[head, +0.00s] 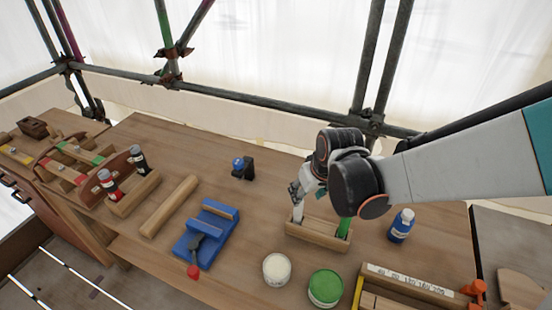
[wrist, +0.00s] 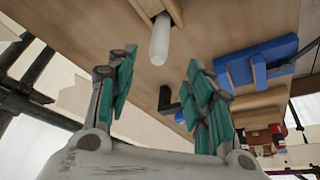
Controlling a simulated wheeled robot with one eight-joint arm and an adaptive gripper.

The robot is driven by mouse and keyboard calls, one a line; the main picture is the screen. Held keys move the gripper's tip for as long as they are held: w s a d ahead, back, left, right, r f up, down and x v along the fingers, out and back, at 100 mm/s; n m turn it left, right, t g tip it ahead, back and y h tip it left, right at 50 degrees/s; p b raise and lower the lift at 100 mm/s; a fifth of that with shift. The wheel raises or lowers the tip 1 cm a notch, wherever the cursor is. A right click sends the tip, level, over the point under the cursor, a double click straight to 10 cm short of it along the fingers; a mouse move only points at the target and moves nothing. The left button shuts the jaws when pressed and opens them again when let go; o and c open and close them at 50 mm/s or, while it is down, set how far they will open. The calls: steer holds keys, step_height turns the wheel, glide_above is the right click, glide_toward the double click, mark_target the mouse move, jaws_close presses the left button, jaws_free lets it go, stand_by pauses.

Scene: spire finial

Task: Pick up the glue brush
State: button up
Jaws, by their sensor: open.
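A wooden holder (head: 318,234) stands on the bench, with a white rod (head: 298,213) upright at its left end and a green piece (head: 344,228) at its right end. One of these may be the glue brush; I cannot see bristles on either. My gripper (head: 297,191) is just above the white rod. In the wrist view my gripper (wrist: 160,72) is open, with green pads apart. The white rod (wrist: 160,40) points toward the gap between the fingertips, rising from the wooden holder (wrist: 157,12). Nothing is held.
A blue block (head: 208,232) with a dark tool ending in a red knob (head: 193,272) lies left. A white pot (head: 277,269), a green-lidded pot (head: 325,287) and a blue bottle (head: 402,226) stand near the holder. A small dark stand with a blue top (head: 241,168) is behind.

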steer(key=b, duration=0.6)
glide_above(298, 215)
steer(key=f, duration=0.7)
steer(key=shift+w+d+f, duration=0.2)
steer(key=shift+w+f, duration=0.05)
steer(key=b+x, duration=0.3)
steer(key=x, duration=0.3)
steer(key=shift+w, duration=0.2)
steer(key=shift+r, duration=0.1)
jaws_close()
